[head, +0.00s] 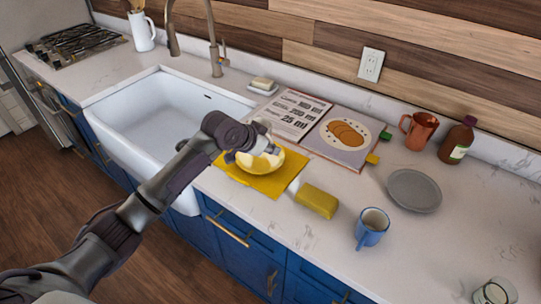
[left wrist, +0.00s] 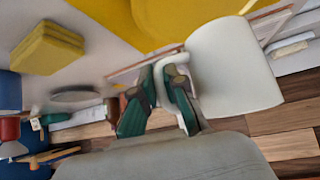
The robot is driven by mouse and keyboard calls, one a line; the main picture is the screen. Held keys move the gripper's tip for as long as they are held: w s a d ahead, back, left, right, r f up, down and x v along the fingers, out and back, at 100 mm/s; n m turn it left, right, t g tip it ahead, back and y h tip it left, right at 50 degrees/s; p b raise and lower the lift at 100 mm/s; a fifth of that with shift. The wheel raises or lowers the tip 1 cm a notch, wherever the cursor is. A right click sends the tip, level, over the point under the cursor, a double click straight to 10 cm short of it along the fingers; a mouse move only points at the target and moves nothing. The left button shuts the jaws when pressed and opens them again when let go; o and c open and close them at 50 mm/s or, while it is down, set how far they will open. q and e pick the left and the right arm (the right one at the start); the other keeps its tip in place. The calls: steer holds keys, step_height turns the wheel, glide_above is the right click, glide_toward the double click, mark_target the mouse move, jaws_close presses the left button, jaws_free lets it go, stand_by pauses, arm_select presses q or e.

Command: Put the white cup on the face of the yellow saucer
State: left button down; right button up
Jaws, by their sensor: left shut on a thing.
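My left gripper (head: 247,152) reaches in from the left, over the yellow saucer (head: 268,168). In the left wrist view its fingers (left wrist: 162,88) are shut on the handle of the white cup (left wrist: 234,66). In the head view only a small part of the white cup (head: 262,144) shows behind the gripper. The saucer lies on a yellow mat (head: 262,187) near the sink; its edge also shows beyond the cup in the left wrist view (left wrist: 165,18). I cannot tell whether the cup touches the saucer. My right gripper is not in view.
A yellow block (head: 317,200) and a blue mug (head: 371,228) stand right of the mat. An open book (head: 338,138) lies behind. A grey plate (head: 413,190), copper mug (head: 419,130) and brown bottle (head: 457,140) are farther right. The white sink (head: 165,115) is left.

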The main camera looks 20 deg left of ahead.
arm_select(q)
step_height(320, 180, down, 3)
steer(key=shift+f+p, duration=0.1)
steer(key=shift+p, duration=0.5)
steer(key=shift+f, duration=0.45)
steer(key=c, duration=1.2)
jaws_free()
steer(key=shift+f, duration=0.1)
